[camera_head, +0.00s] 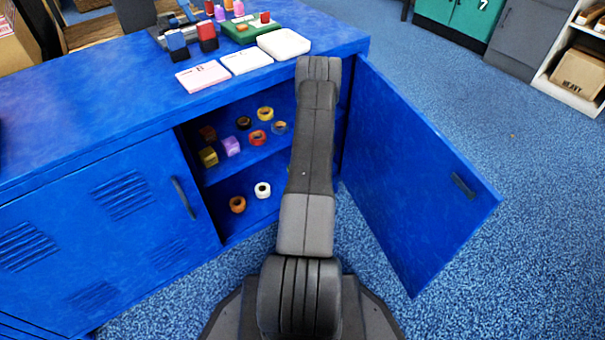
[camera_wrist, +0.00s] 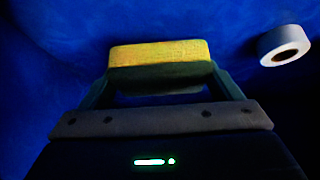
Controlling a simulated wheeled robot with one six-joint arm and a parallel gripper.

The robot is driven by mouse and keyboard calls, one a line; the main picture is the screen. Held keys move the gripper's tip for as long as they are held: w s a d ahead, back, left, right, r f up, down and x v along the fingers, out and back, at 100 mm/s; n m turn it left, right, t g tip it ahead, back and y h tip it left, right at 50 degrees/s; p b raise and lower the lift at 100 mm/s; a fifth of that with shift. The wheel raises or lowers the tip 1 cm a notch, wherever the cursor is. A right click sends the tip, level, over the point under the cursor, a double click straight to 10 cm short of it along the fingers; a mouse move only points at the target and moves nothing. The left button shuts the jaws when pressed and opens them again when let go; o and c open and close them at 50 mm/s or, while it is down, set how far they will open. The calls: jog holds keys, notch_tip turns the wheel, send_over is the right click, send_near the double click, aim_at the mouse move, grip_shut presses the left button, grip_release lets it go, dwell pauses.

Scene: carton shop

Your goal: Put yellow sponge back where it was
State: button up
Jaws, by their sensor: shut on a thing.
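The yellow sponge (camera_wrist: 158,54) is between the fingers of my gripper (camera_wrist: 160,75) in the wrist view. It has a yellow upper part and a dark green lower part. My gripper is shut on it, inside the blue cabinet. In the head view my arm hides the gripper and the sponge. The blue cabinet (camera_head: 120,215) stands with its right door (camera_head: 415,180) open. Whether the sponge touches a cabinet surface cannot be told.
A white tape roll (camera_wrist: 284,45) lies right of the sponge; it also shows on the lower level (camera_head: 262,190), beside an orange roll (camera_head: 237,204). Several rolls and small blocks, including a yellow block (camera_head: 208,157), stand on the shelf above. Cards and a white box (camera_head: 284,44) lie on top.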

jog(key=shift+w, duration=0.25)
jog(key=shift+f, duration=0.2)
notch_tip(320, 180, down, 3)
jog(key=shift+f+b, duration=0.15)
jog(key=shift+b, duration=1.05)
jog(key=o, duration=0.9)
